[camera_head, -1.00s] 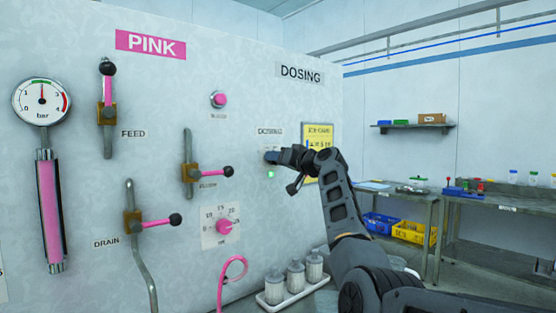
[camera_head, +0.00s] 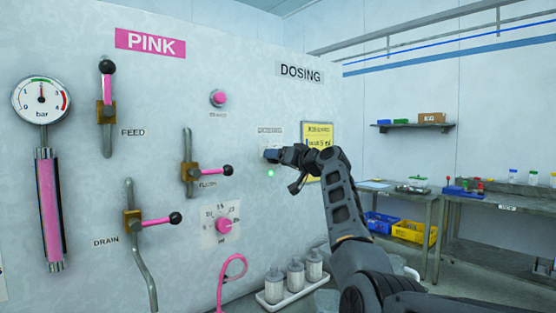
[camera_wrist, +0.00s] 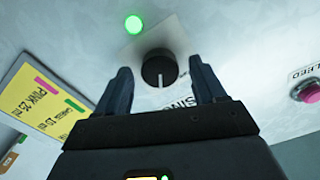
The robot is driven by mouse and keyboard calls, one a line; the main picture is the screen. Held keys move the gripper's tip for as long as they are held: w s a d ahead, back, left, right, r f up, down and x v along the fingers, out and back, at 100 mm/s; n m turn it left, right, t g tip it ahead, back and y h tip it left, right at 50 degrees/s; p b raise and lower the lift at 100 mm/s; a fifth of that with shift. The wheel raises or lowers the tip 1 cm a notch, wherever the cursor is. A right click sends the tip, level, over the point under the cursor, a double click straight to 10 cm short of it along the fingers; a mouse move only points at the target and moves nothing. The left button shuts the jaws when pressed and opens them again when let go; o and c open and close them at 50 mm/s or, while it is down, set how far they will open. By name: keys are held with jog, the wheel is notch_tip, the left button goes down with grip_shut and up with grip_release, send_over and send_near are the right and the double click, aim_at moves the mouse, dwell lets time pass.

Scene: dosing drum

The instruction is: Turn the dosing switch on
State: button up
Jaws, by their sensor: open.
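The dosing switch (camera_wrist: 160,68) is a round black knob with a light pointer line, on a pale plate on the panel. In the wrist view my gripper (camera_wrist: 160,80) is open, with one finger on each side of the knob and visible gaps between. A green lamp (camera_wrist: 134,24) beside the knob is lit; it also shows in the head view (camera_head: 270,173). In the head view my gripper (camera_head: 272,155) is at the panel under the small label and hides the knob.
A pink button (camera_wrist: 306,90) is to the right in the wrist view. A yellow notice (camera_head: 317,150) hangs beside the gripper. Levers, a pink dial (camera_head: 223,226) and a white tray (camera_head: 298,290) with bottles are left of and below my arm.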

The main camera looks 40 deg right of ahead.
jog(key=s+b, duration=0.1)
jog(key=s, duration=0.6)
jog(key=shift+d, duration=0.15)
dwell(0.4)
